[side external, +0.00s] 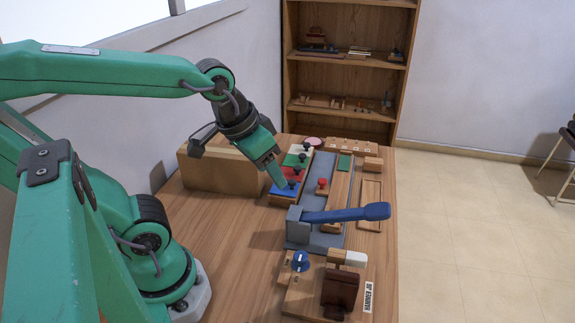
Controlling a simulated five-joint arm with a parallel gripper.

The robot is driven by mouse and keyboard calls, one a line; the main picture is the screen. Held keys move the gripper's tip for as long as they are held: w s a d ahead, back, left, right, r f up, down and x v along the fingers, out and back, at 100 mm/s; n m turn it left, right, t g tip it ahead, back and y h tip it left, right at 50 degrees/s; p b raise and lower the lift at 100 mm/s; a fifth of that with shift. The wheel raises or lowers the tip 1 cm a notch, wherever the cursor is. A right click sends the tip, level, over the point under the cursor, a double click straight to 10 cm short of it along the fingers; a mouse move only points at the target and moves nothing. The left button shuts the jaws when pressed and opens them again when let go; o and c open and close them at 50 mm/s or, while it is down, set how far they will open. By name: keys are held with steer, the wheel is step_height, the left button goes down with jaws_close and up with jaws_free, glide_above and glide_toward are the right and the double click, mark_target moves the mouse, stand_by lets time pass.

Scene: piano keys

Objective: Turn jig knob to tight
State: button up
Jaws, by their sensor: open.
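The wooden hammer jig (308,299) sits at the front of the table, with a "HAMMER JIG" label on its right. A blue round knob (301,259) with a white pointer mark stands upright at the jig's back left; its setting is too small to read. A dark brown block and a white-tipped hammer piece are on the jig beside it. My gripper (278,180) is open, pointing down near the coloured panels, behind the knob and well apart from it. I cannot tell its exact height, and its fingers partly cover the panels.
A long blue lever (345,214) on a grey base stands between my gripper and the jig. Coloured panels with black knobs (294,170), a red knob (322,183) and a cardboard box (218,170) are farther back. The wooden table (232,246) is clear left of the jig.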

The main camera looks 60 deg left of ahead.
mark_target(301, 256)
steer(key=w+d+f+n+g, duration=0.1)
steer(key=d+f, duration=0.1)
steer(key=f, duration=0.2)
steer(key=w+d+f+n+g, duration=0.1)
steer(key=d+f+g, duration=0.1)
steer(key=f, duration=0.2)
steer(key=w+d+f+n+g, duration=0.1)
steer(key=w+d+f, duration=0.1)
steer(key=f, duration=0.2)
steer(key=shift+w+n+g, duration=0.1)
steer(key=shift+n+g, duration=0.3)
steer(key=shift+f, duration=0.2)
steer(key=shift+f, duration=3.75)
steer(key=c, duration=1)
steer(key=shift+o, duration=0.2)
